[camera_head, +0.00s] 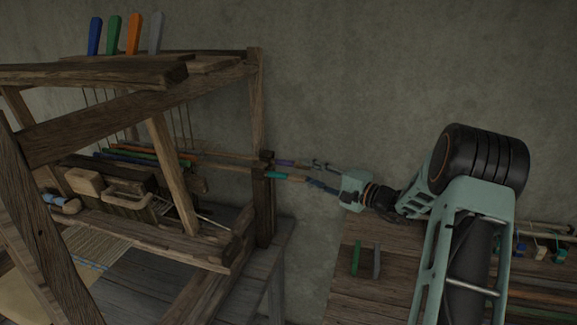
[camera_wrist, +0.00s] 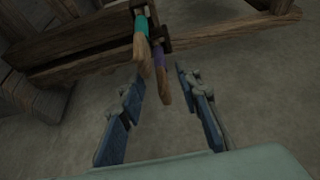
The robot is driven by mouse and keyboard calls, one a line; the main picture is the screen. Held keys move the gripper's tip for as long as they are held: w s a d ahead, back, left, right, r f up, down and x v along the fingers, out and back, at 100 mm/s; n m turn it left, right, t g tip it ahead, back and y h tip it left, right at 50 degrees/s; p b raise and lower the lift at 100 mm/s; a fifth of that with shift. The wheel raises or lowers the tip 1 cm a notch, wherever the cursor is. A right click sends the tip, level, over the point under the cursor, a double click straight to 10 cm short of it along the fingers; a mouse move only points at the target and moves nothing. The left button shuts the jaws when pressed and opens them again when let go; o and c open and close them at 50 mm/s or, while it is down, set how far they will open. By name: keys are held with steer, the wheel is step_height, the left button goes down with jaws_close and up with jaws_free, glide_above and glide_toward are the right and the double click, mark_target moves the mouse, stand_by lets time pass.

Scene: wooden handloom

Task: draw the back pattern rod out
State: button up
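Two rods stick out of the loom's right post toward my gripper. The one farther back, nearer the wall, has a purple band (camera_head: 285,162) and a tan tip; in the wrist view this purple-banded rod (camera_wrist: 159,60) ends between my fingers. The nearer rod has a teal band (camera_head: 276,175); in the wrist view the teal-banded rod (camera_wrist: 141,38) has its tip by the left fingertip. My gripper (camera_head: 316,173) is open, with a finger on each side of the purple-banded rod's end in the wrist view (camera_wrist: 161,78). I cannot tell whether either finger touches a rod.
The wooden loom frame (camera_head: 258,110) stands at left, with coloured upright handles (camera_head: 113,35) on top. A wooden table (camera_head: 345,285) at lower right holds a green piece (camera_head: 356,258) and a grey piece (camera_head: 376,260). The wall is close behind.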

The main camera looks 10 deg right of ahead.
mark_target(296, 167)
steer(key=x, duration=0.8)
steer(key=shift+w, duration=0.15)
jaws_close()
